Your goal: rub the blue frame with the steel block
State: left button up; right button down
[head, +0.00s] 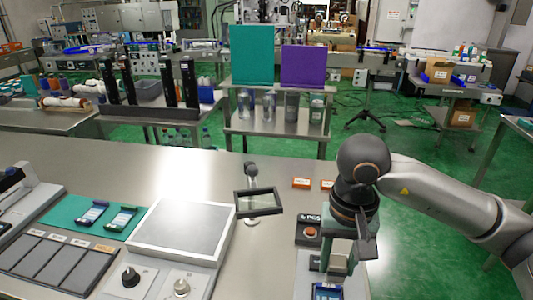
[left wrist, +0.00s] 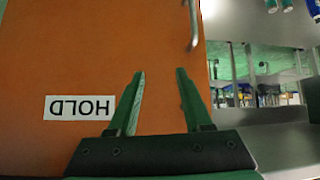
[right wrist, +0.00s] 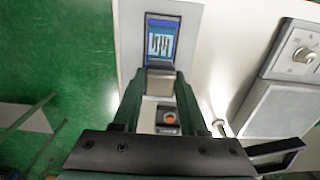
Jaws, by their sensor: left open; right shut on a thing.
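The blue frame (right wrist: 159,42) lies on a pale plate at the top of the right wrist view, around a small printed picture. It also shows at the bottom edge of the head view (head: 327,291), partly cut off. My right gripper (right wrist: 160,88) is shut on the steel block (right wrist: 160,82), whose far end appears at the near edge of the blue frame. I cannot tell whether they touch. My left gripper (left wrist: 160,80) is open and empty, facing an orange panel (left wrist: 80,60) labelled HOLD. It is not seen in the head view.
A box with an orange-red button (head: 310,232) stands beside my right gripper. A magnifier on a stand (head: 257,203) and a grey-topped panel (head: 180,235) with knobs are to the left. Two blue-edged devices lie on a teal mat (head: 72,220). The table behind is mostly clear.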

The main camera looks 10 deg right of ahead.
jog(key=n+p, duration=0.1)
jog(key=p, duration=0.1)
jog(key=n+p, duration=0.2)
jog(key=shift+w+d+r+p, duration=0.1)
jog(key=shift+d+r+p, duration=0.05)
jog(key=shift+r+p, duration=0.2)
jog(key=shift+f+n, duration=0.25)
jog(key=shift+n, duration=0.35)
jog(key=shift+f, duration=0.1)
